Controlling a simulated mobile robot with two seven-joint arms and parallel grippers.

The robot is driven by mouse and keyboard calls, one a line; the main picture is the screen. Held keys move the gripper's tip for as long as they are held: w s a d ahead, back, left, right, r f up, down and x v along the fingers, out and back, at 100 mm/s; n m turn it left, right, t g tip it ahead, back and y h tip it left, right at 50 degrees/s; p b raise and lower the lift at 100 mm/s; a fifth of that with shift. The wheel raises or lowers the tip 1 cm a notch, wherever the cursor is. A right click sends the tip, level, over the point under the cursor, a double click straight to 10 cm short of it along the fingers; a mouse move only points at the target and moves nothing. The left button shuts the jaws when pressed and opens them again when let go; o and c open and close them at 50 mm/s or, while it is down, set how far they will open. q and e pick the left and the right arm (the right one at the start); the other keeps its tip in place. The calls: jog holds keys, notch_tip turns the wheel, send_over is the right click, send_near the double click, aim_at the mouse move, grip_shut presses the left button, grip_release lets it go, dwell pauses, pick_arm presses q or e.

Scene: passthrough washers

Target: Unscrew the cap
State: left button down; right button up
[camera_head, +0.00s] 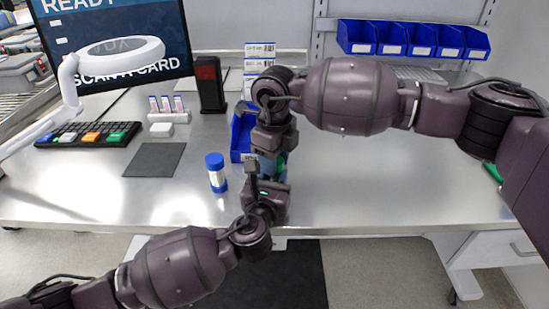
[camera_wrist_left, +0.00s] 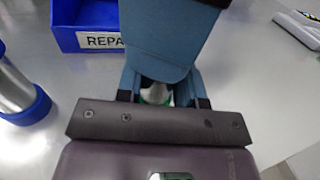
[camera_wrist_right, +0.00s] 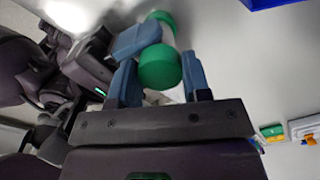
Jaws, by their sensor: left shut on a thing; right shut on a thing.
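A pale cylinder with a green cap (camera_wrist_right: 160,68) shows in the right wrist view, with a second green end (camera_wrist_right: 164,20) at its far side. My right gripper (camera_wrist_right: 158,75) is shut on the near green cap. My left gripper (camera_wrist_left: 160,92) is shut on the cylinder's body, and its blue finger crosses the body in the right wrist view. In the left wrist view a blue finger of my right gripper hides most of the cylinder. In the head view the two grippers meet above the table, and only a bit of green (camera_head: 283,159) shows between them.
A blue-capped cylinder (camera_head: 217,174) stands on the steel table (camera_head: 350,190) left of the grippers. A blue bin (camera_head: 239,140) is just behind them; its label shows in the left wrist view (camera_wrist_left: 72,30).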

jog(key=n, duration=0.5)
jog(key=shift+n, duration=0.4)
jog(key=n, duration=0.4)
jog(key=shift+r, duration=0.45)
jog(key=shift+r, duration=0.7)
jog(key=shift+r, duration=2)
pick_arm(q)
jog(key=c, duration=0.7)
grip_release()
